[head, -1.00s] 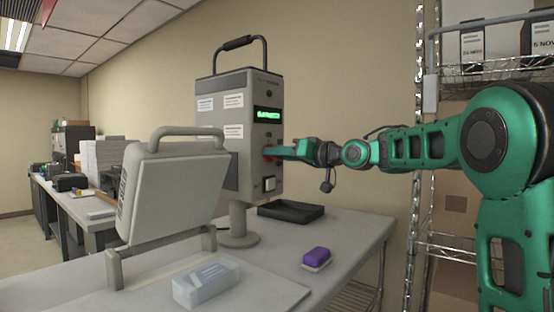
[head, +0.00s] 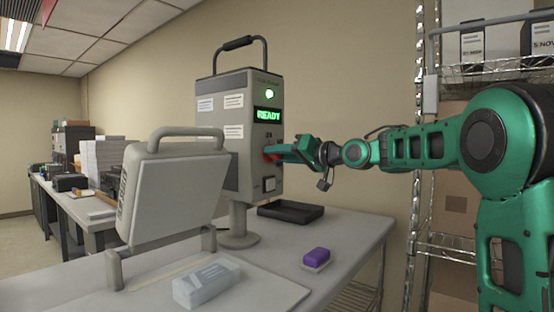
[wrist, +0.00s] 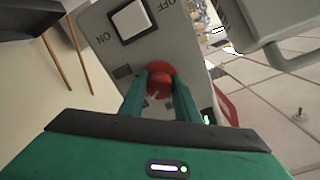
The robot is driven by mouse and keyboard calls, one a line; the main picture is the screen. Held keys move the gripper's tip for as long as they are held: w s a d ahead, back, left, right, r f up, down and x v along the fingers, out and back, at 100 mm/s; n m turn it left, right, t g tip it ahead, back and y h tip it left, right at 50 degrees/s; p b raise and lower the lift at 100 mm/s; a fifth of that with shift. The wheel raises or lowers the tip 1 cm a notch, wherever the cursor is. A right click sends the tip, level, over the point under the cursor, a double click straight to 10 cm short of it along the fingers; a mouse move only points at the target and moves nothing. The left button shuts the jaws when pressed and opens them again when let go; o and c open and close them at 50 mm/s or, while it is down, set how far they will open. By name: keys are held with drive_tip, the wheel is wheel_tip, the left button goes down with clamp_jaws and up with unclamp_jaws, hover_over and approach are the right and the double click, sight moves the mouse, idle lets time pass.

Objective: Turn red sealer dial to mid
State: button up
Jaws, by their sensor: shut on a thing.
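The sealer (head: 238,165) is a tall grey box on a round stand on the table. Its front display (head: 268,115) reads READY in green, and a green lamp (head: 269,94) above it is lit. The red dial (wrist: 158,80) is on the front panel; in the head view my gripper (head: 274,150) mostly hides it. In the wrist view my gripper (wrist: 160,88) has one finger on each side of the dial and is shut on it. The dial's exact setting is hard to read. A white ON/OFF rocker switch (wrist: 131,20) sits beside the dial.
A grey press with a handle (head: 172,190) stands left of the sealer. A wire shelf (head: 490,70) stands at the right.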

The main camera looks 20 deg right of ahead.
drive_tip(key=o, duration=1)
drive_tip(key=shift+w+d, duration=0.15)
drive_tip(key=shift+d, duration=0.25)
drive_tip(key=shift+a, duration=0.15)
drive_tip(key=v, duration=1)
drive_tip(key=shift+s+d, duration=0.2)
drive_tip(key=shift+s, duration=0.15)
